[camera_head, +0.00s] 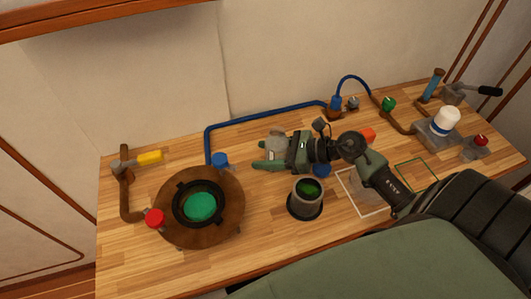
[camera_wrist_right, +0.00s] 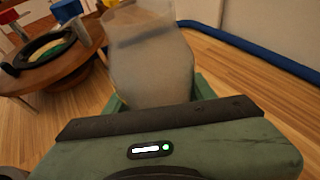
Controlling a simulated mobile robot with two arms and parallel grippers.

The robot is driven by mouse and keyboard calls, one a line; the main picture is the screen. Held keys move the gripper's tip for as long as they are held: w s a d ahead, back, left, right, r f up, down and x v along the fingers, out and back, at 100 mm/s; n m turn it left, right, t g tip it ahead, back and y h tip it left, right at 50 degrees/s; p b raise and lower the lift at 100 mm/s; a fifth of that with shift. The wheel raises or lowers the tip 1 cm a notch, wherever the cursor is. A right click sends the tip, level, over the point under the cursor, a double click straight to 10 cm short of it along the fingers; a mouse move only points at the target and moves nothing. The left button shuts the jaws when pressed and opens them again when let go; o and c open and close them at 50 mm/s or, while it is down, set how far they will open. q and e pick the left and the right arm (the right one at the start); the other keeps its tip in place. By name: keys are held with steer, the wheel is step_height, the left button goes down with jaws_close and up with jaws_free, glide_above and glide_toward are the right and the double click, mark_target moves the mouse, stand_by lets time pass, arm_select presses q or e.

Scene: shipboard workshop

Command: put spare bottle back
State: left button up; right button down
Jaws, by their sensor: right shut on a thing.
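A translucent grey bottle (camera_head: 277,141) is between the fingers of my right gripper (camera_head: 272,158), left of the middle of the bench's back half. The right gripper is shut on it. A white-outlined square (camera_head: 347,181) and a green-outlined square (camera_head: 417,162) are on the bench to the right. My left gripper is not in view.
A round brown stand (camera_head: 232,220) with a black ring and green centre is on the left, with red (camera_head: 155,218) and blue (camera_head: 220,160) valves nearby. A dark cup (camera_head: 306,198) with green contents stands near my right wrist. A white bottle (camera_head: 447,120) sits on a grey block.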

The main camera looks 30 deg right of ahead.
steer(key=shift+f, duration=0.2)
steer(key=c, duration=0.5)
jaws_free()
steer(key=shift+r, duration=0.1)
steer(key=shift+r, duration=0.25)
steer(key=b+v, duration=0.2)
steer(key=v, duration=0.8)
steer(key=shift+s+d, duration=0.3)
steer(key=shift+s+d+r, duration=0.25)
steer(key=shift+s+d, duration=0.1)
steer(key=shift+s, duration=0.05)
